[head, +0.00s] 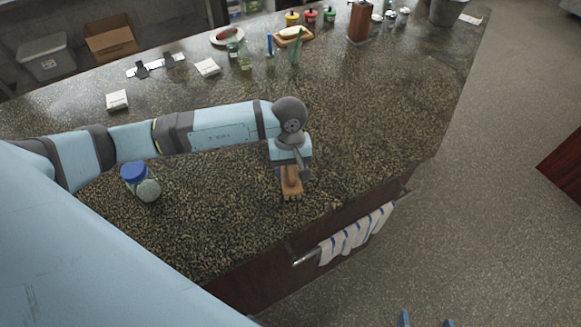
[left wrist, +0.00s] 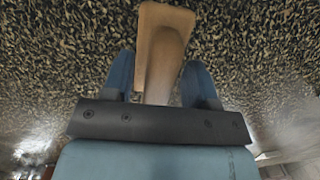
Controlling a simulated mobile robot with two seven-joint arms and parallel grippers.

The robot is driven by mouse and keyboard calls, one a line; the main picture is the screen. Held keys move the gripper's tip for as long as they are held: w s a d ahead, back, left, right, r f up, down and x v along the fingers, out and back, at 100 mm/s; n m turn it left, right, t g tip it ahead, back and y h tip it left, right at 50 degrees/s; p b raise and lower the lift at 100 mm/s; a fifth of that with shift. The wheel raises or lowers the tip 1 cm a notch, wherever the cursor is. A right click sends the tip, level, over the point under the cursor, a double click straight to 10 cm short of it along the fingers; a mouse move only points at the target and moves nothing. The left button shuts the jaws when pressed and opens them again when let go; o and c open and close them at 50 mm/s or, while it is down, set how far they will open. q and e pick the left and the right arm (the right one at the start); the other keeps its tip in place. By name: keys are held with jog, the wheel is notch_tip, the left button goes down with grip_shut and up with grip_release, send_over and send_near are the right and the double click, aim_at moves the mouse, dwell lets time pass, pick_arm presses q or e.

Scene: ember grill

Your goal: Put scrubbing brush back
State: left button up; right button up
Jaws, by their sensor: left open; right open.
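The scrubbing brush (head: 291,184), wooden with bristles, is on the dark speckled counter (head: 360,130) near its front edge. In the left wrist view the brush (left wrist: 165,45) shows as a tan wooden block with a rounded handle. My left gripper (head: 290,172) is directly over it, pointing down. In the left wrist view its blue fingers (left wrist: 160,80) stand open on either side of the handle, with a gap visible at the right. My right gripper (head: 427,321) shows only as two blue fingertips at the bottom edge, apart and empty. The brush's far end is partly hidden by my wrist.
A blue-lidded jar (head: 147,188) stands left of the brush, below my left arm. A striped towel (head: 355,234) hangs on a rail at the counter front. Small white boxes (head: 117,100), jars and a plate (head: 227,36) are farther back. The counter right of the brush is clear.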

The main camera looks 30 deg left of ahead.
pick_arm(q)
jog(key=shift+r, duration=0.1)
jog(key=shift+r+p, duration=0.2)
jog(key=shift+p, duration=0.2)
jog(key=r+b, duration=0.1)
jog(key=r, duration=0.2)
jog(key=w+r+b, duration=0.1)
jog(key=r, duration=0.3)
jog(key=a+r+b, duration=0.1)
jog(key=r, duration=0.2)
jog(key=shift+w+r, duration=0.2)
jog(key=shift+r, duration=0.6)
